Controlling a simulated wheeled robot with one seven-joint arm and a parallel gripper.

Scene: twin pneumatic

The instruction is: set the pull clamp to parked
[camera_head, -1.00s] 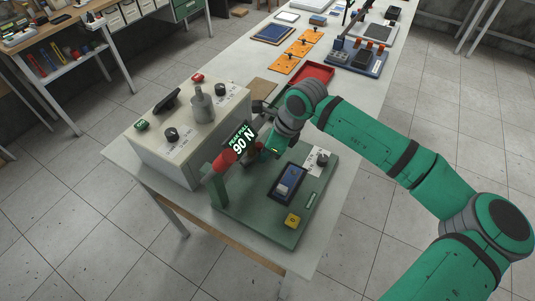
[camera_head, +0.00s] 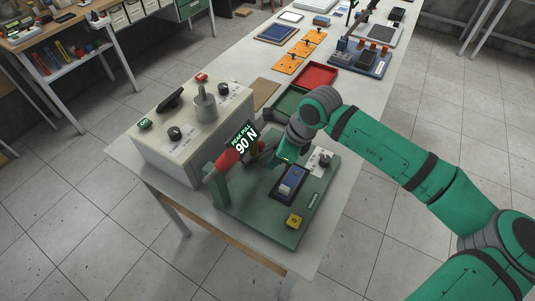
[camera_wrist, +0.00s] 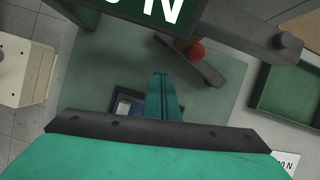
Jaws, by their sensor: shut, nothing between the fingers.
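The green fixture plate (camera_head: 240,212) carries a red cylindrical head (camera_head: 228,158) on a green post and a black display (camera_head: 243,138) reading "PEAK PULL 90 N". I cannot tell for certain which part is the pull clamp. In the wrist view a dark grey bar (camera_wrist: 190,64) with a red ball (camera_wrist: 196,51) lies beyond my fingertips, under the display (camera_wrist: 150,12). My gripper (camera_head: 281,159) is shut and empty, just right of the display and above the plate. Its green fingers also show in the wrist view (camera_wrist: 162,92), apart from the bar.
A blue rocker device (camera_head: 290,181), a yellow button (camera_head: 294,221) and a knob panel (camera_head: 320,160) sit on the plate. A beige control box (camera_head: 165,150) stands left. Green (camera_head: 288,100) and red (camera_head: 316,75) trays lie behind. The table's front right corner is clear.

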